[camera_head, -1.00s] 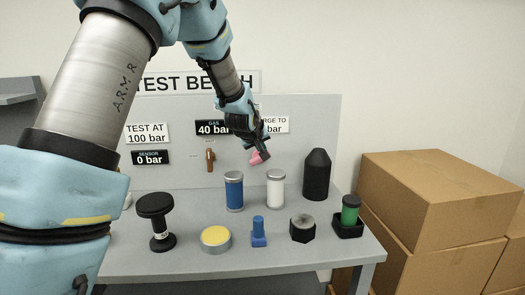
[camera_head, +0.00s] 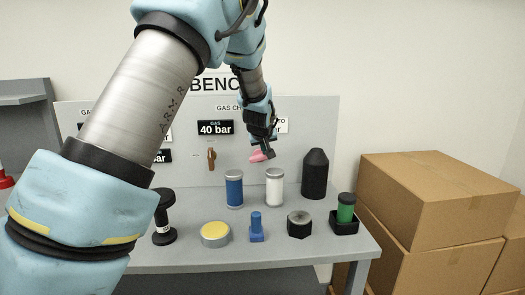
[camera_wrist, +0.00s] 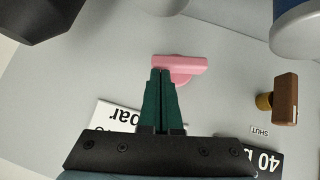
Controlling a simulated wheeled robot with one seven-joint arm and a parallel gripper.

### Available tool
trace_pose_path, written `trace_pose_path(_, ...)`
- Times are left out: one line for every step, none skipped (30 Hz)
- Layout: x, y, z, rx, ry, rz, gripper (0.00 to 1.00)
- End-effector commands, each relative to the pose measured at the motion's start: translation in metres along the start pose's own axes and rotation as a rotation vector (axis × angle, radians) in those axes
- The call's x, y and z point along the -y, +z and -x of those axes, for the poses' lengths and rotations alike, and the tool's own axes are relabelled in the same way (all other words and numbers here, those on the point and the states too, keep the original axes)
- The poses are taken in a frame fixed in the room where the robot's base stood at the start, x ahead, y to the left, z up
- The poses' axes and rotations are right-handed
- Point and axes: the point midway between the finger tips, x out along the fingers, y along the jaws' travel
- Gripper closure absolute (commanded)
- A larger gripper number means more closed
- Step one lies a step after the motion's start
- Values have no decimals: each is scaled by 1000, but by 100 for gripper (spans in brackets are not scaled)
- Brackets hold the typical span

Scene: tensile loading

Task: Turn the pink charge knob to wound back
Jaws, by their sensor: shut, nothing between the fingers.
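The pink charge knob (camera_head: 262,155) is on the upright grey panel of the test bench. In the wrist view the pink knob (camera_wrist: 180,66) shows a bar handle lying nearly level in the picture, with a rounded base behind it. My gripper (camera_head: 267,151) is at the knob, its fingers shut and empty. In the wrist view the green fingertips (camera_wrist: 160,72) overlap the knob's near edge, left of its middle. I cannot tell whether they touch it. My gripper hides part of the knob and of the charge label in the head view.
A brown handle (camera_head: 211,158) is on the panel left of the knob; the gas display (camera_head: 215,127) reads 40 bar. Blue (camera_head: 234,188) and white (camera_head: 274,187) cylinders and a black bottle (camera_head: 315,174) stand below. Cardboard boxes (camera_head: 440,190) are at the right.

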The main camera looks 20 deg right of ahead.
Motion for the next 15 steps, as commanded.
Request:
trace_pose_path(1,-1,-1,0,-1,2,100)
trace_pose_path(0,-1,-2,0,-1,2,100)
trace_pose_path(0,-1,-2,0,0,2,100)
trace_pose_path(0,-1,-2,-1,0,1,100)
trace_pose_path(0,-1,-3,-1,0,1,100)
trace_pose_path(-1,-1,-3,-1,0,1,100)
trace_pose_path(-1,-2,-4,-1,0,0,100)
trace_pose_path(-1,-2,-4,-1,0,0,100)
trace_pose_path(-1,-2,-4,-1,0,0,100)
trace_pose_path(-2,-1,-4,-1,0,1,100)
trace_pose_path(-2,-1,-4,-1,0,1,100)
trace_pose_path(-4,0,-5,0,-9,-13,100)
trace_pose_path(-6,0,-5,-1,-20,-27,100)
trace_pose_path(-6,0,-5,-1,-31,-38,100)
trace_pose_path(-6,0,-6,-1,-46,-54,100)
